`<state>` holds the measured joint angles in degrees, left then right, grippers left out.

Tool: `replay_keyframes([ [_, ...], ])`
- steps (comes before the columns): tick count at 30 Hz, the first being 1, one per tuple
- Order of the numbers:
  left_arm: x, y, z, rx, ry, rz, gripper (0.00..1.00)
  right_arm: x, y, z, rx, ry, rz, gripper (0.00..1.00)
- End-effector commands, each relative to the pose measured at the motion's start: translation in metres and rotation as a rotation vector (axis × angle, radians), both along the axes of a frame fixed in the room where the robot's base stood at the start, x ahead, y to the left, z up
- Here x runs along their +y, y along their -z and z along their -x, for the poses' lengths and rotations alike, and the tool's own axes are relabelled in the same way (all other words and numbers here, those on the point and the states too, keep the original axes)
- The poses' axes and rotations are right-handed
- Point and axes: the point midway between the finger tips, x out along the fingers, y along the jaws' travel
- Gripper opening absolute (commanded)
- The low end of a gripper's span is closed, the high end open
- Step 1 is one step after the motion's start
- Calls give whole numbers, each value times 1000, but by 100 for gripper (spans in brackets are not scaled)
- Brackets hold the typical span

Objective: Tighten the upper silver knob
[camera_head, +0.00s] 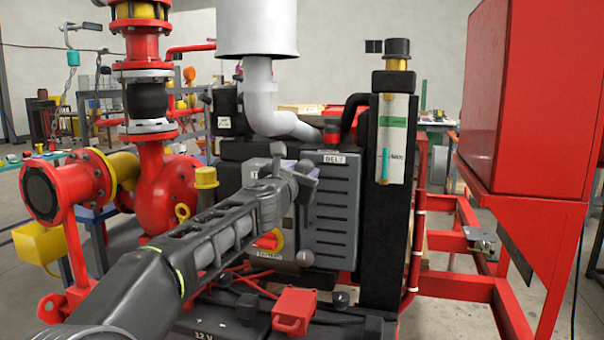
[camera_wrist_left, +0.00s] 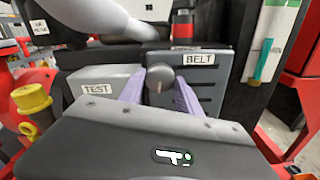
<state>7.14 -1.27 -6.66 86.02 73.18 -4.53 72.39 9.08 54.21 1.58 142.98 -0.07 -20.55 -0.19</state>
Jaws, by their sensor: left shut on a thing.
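The upper silver knob (camera_wrist_left: 160,76) shows in the left wrist view between the two pale purple fingers of my left gripper (camera_wrist_left: 159,92). The gripper is shut on it, beside the BELT guard. In the head view my left gripper (camera_head: 293,172) reaches in from the left to the upper left edge of that guard, and its body hides most of the knob. A lower silver knob (camera_head: 305,258) sits below, near the guard's lower left corner. My right gripper is in neither view.
The grey ribbed BELT guard (camera_head: 332,215) stands right of the gripper. A TEST box (camera_wrist_left: 97,82) is to its left. A yellow-capped filler (camera_head: 206,180), a red pump (camera_head: 165,185) and a large red cabinet (camera_head: 525,95) flank the engine. A red box (camera_head: 293,308) sits low in front.

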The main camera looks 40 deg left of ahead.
Motion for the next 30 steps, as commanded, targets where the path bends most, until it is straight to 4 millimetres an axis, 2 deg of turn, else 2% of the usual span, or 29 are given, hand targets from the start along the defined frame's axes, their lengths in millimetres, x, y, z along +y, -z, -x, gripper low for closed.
replay_keyframes([
  [13,0,2,-1,-1,0,13,0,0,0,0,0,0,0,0],
  [14,0,2,0,-1,0,13,42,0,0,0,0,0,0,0],
  [21,0,1,0,-3,1,12,62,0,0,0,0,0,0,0],
  [30,-1,0,1,-4,0,11,62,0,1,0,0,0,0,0],
])
